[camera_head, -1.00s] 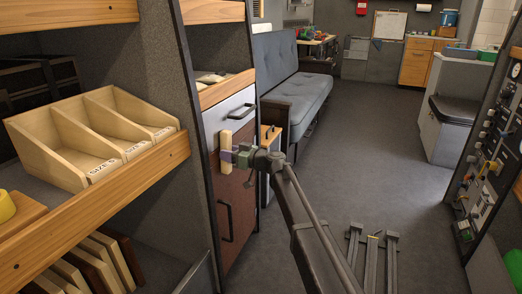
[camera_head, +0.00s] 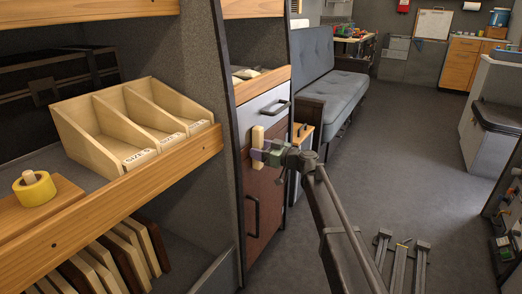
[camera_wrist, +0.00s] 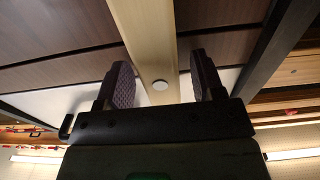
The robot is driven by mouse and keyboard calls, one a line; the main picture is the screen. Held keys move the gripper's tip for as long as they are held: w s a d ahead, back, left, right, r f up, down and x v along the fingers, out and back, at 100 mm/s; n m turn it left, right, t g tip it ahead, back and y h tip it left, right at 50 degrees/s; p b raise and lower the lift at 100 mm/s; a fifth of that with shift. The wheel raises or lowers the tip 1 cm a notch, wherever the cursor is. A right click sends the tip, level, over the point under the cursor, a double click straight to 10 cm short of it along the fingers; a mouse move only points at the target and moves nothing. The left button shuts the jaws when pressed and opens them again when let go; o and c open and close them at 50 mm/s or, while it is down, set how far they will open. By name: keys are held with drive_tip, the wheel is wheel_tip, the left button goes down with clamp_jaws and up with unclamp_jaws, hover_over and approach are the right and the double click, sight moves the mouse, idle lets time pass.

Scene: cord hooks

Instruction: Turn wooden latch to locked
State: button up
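The wooden latch (camera_head: 257,138) is a pale upright bar on the front of a cabinet with a white drawer and a brown door. In the wrist view the latch (camera_wrist: 143,35) runs between my fingers, with a round light pivot disc on it. My gripper (camera_head: 262,154) is at the latch. In the wrist view my gripper (camera_wrist: 165,82) is open, one purple-padded finger on each side of the bar. A gap shows at the right finger; whether the left finger touches is unclear. The fingertips are partly hidden in the head view.
A shelf at left holds a wooden divided bin (camera_head: 105,140) and a yellow tape roll (camera_head: 34,188). The drawer handle (camera_head: 278,109) and door handle (camera_head: 254,217) stick out near the latch. A sofa (camera_head: 335,90) stands behind; the floor (camera_head: 420,150) at right is open.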

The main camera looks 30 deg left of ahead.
drive_tip(key=d, duration=1)
drive_tip(key=shift+d, duration=0.4)
drive_tip(key=shift+s, duration=0.1)
